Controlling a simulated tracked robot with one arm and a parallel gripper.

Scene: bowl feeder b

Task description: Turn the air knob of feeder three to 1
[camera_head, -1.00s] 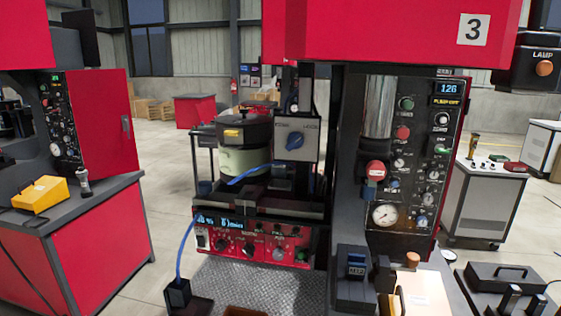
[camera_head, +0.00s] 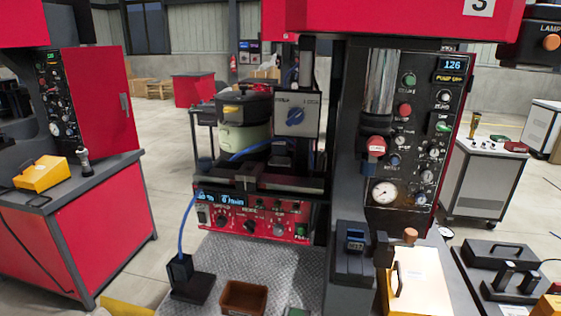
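Feeder three is the red and black machine with a "3" plate (camera_head: 479,6), cut by the top edge. A grey box with a blue knob (camera_head: 295,117) hangs beside its bowl (camera_head: 243,125); the lettering on the box is too small to read. Below the bowl is a red control panel (camera_head: 265,232) with a lit blue display (camera_head: 220,198) and several small dark and red knobs. Their labels and settings cannot be read, so I cannot tell which is the air knob. My gripper is not in view.
A black panel with gauges and buttons (camera_head: 410,140) stands right of the bowl. On the patterned metal plate (camera_head: 225,262) are a brown tray (camera_head: 244,298) and a black block with a blue hose (camera_head: 182,275). Another red machine (camera_head: 95,215) stands left, with floor between.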

